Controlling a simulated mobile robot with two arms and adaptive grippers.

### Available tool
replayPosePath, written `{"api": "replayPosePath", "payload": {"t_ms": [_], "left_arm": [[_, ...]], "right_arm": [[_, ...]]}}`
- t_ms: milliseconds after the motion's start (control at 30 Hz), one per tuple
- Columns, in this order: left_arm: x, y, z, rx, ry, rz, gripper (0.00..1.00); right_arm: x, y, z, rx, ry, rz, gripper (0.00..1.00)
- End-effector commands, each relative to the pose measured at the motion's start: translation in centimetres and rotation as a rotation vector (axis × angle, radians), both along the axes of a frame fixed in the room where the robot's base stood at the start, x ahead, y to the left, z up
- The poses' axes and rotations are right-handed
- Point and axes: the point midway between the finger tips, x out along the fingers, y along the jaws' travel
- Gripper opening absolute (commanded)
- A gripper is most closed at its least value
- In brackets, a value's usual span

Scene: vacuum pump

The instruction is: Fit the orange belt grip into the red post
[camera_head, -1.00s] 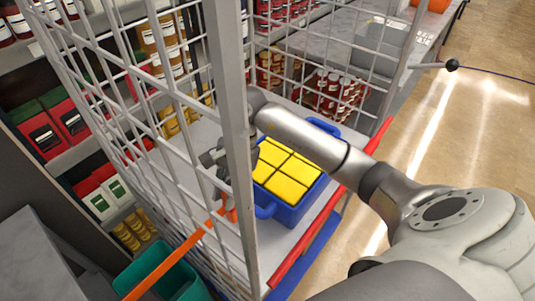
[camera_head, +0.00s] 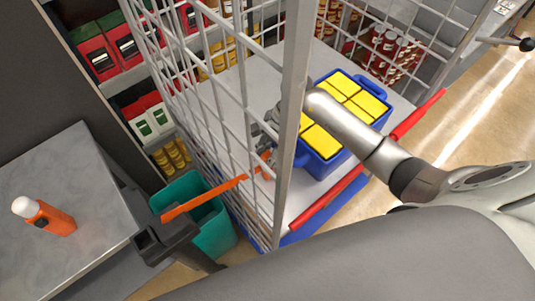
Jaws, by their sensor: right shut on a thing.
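The orange belt (camera_head: 215,195) runs as a taut strap from a black belt holder (camera_head: 165,245) at lower left up to the cage. Its far end, with the orange grip, is at my right gripper (camera_head: 266,153), which is shut on it. This gripper shows partly through the white wire mesh, left of the cage's upright, so the grip is mostly hidden. My right arm reaches in from the right over the blue crate. I cannot make out a red post for certain; a red bar (camera_head: 330,199) runs along the cart's edge. My left gripper is out of view.
The wire cage (camera_head: 293,110) stands close around the right gripper. A blue crate (camera_head: 325,168) of yellow boxes sits on the cart. A teal bin (camera_head: 215,235) is below the belt. Stocked shelves stand behind.

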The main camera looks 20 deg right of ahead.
Motion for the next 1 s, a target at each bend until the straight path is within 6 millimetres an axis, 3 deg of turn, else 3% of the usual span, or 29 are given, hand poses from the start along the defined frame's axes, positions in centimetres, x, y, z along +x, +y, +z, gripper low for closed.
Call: {"api": "replayPosePath", "payload": {"t_ms": [67, 100, 233, 700, 1000], "left_arm": [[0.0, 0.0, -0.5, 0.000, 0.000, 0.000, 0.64], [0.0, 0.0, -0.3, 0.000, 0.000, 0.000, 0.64], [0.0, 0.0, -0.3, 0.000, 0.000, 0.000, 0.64], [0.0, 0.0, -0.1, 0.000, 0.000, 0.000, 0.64], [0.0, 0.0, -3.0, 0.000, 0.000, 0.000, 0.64]], "right_arm": [[0.0, 0.0, -0.4, 0.000, 0.000, 0.001, 0.00], [0.0, 0.0, -0.2, 0.000, 0.000, 0.000, 0.30], [0.0, 0.0, -0.2, 0.000, 0.000, 0.000, 0.47], [0.2, -0.2, 0.4, -0.001, -0.004, 0.000, 0.48], [1.0, -2.7, 6.1, -0.003, -0.007, 0.000, 0.48]]}}
